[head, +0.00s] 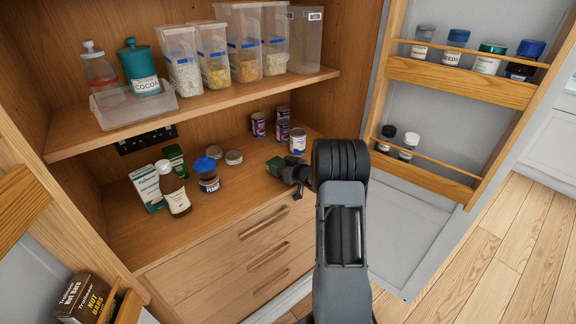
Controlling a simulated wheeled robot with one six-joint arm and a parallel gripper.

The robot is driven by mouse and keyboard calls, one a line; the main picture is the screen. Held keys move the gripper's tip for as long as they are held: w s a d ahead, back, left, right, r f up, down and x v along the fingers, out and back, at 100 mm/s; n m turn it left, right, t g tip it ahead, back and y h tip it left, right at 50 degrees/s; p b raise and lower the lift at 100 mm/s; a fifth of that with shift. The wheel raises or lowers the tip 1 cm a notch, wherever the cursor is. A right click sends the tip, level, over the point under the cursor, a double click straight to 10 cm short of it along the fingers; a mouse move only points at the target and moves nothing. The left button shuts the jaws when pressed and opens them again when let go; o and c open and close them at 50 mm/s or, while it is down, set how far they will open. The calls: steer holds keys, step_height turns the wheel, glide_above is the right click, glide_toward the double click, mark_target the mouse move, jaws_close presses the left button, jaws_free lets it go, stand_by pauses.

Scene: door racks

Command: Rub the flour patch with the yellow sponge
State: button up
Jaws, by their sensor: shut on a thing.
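My gripper (284,169) reaches into the lower level of the cupboard from the right, low over the wooden counter (235,190). It is shut on a small block, the sponge (274,164), of which only a dark green face shows at the fingertips. No yellow side shows from here. I cannot tell whether the sponge touches the counter. I cannot make out the flour patch; my gripper and arm hide part of the counter.
Tins (283,130) and a white jar (297,141) stand behind. The shelf (205,103) is above; an open door rack (430,172) is right.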

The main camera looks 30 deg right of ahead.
mark_target(261, 183)
steer(key=shift+a+r+b, duration=0.2)
steer(key=shift+a+b, duration=0.25)
steer(key=shift+a, duration=2.2)
steer(key=shift+s+a+r+b, duration=0.15)
steer(key=shift+a+b, duration=0.1)
steer(key=shift+a, duration=0.7)
steer(key=shift+s+a+b, duration=0.15)
steer(key=shift+a+b, duration=0.1)
steer(key=shift+a, duration=0.65)
steer(key=r+p, duration=0.1)
steer(key=r, duration=0.1)
steer(key=w+r+p, duration=0.1)
steer(key=r+p, duration=0.1)
steer(key=shift+s+r+p, duration=0.35)
steer(key=shift+r+p, duration=0.4)
steer(key=shift+p, duration=0.05)
